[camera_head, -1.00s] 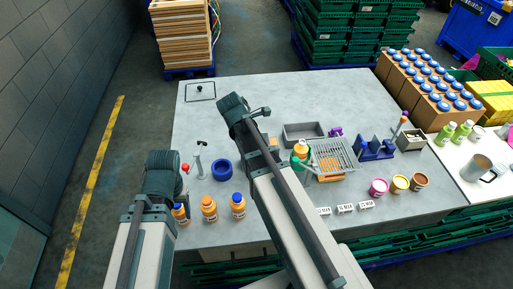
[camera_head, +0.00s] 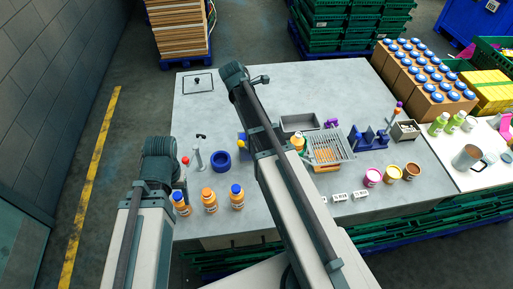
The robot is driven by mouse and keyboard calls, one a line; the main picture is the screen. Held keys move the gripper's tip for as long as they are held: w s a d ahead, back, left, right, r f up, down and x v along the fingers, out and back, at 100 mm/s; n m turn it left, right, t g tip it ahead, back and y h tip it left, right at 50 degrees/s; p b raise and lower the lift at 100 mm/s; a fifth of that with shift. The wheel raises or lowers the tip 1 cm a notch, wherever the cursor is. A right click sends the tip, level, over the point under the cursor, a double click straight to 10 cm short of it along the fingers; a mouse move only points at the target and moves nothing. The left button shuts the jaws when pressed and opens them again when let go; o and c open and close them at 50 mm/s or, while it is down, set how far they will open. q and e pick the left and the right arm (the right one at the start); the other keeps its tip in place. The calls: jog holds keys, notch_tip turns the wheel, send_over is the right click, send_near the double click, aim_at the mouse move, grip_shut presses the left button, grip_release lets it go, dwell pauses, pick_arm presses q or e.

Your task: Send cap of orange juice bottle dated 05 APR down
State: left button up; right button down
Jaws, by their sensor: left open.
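Three orange juice bottles stand in a row at the table's front left: a left one (camera_head: 182,208) with a blue cap, a middle one (camera_head: 209,203) with an orange cap and a right one (camera_head: 237,201) with a blue cap. Their dates are too small to read. My left gripper (camera_head: 182,184) is open, pointing down just behind the left bottle and partly hidden by my left arm. Whether it touches the bottle I cannot tell. My right arm crosses the middle of the table and hides its own gripper. Another bottle (camera_head: 299,143) with an orange cap shows beside it.
A blue ring (camera_head: 220,161) and a grey post (camera_head: 198,159) stand behind the bottles. A wire rack (camera_head: 328,147), grey tray (camera_head: 299,122), blue stand (camera_head: 368,138) and three open tubs (camera_head: 393,174) are to the right. White labels (camera_head: 340,197) lie in front. The table's back left is mostly clear.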

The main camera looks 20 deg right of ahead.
notch_tip(320, 180, down, 4)
jog(key=b, duration=0.3)
jog(key=shift+f+b, duration=0.25)
jog(key=shift+b, duration=0.1)
jog(key=shift+c, duration=2.2)
grip_release()
jog(key=shift+r, duration=0.1)
jog(key=p+v, duration=1.2)
jog(key=v, duration=0.1)
jog(key=shift+a+r+p, duration=0.2)
jog(key=shift+r+p, duration=0.1)
jog(key=shift+p, duration=0.1)
